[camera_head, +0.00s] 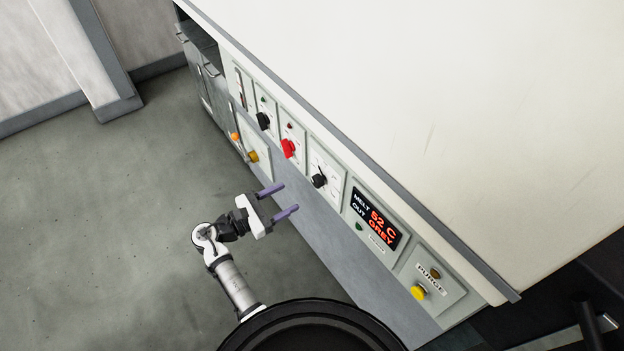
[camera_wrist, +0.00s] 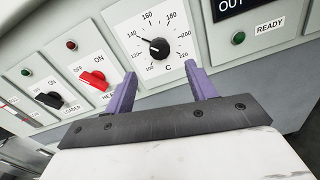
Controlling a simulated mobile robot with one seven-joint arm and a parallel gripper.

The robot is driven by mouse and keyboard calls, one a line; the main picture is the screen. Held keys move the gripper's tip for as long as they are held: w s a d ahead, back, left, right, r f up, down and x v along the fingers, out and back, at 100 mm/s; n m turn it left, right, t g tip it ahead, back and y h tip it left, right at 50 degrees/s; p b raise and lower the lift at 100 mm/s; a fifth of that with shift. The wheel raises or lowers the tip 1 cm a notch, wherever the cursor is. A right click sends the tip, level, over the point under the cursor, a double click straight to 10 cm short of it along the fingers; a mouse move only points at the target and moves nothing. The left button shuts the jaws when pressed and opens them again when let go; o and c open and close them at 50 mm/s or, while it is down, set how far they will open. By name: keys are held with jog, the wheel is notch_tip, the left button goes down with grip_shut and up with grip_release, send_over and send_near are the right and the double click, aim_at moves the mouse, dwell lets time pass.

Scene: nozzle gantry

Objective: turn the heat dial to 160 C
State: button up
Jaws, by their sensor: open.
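The heat dial is a black round knob (camera_head: 319,181) on a white scale plate on the panel front. In the wrist view the knob (camera_wrist: 160,47) sits inside a scale from 100 to 220 C, and its pointer mark looks aimed near 140. My gripper (camera_head: 290,197) is open and empty in front of the panel, apart from the dial. In the wrist view its two purple fingers (camera_wrist: 161,73) frame the lower part of the dial plate, with the knob between and beyond their tips.
A red switch (camera_wrist: 92,80) with OFF and ON marks is left of the dial, a black switch (camera_wrist: 48,99) farther left. The floor (camera_head: 120,230) left is clear.

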aim_at(314, 183)
jog(key=p+x, duration=0.1)
jog(key=x, duration=0.8)
jog(key=shift+w+d+p, duration=0.25)
jog(key=shift+p, duration=0.1)
jog(key=shift+c, duration=0.4)
jog(key=c, duration=0.9)
jog(key=shift+m, duration=0.4)
jog(key=m+b, duration=0.2)
jog(key=m, duration=0.2)
jog(key=shift+f, duration=0.1)
jog(key=shift+s+m+b, duration=0.1)
jog(key=shift+m+b, duration=1.05)
jog(key=shift+m, duration=0.75)
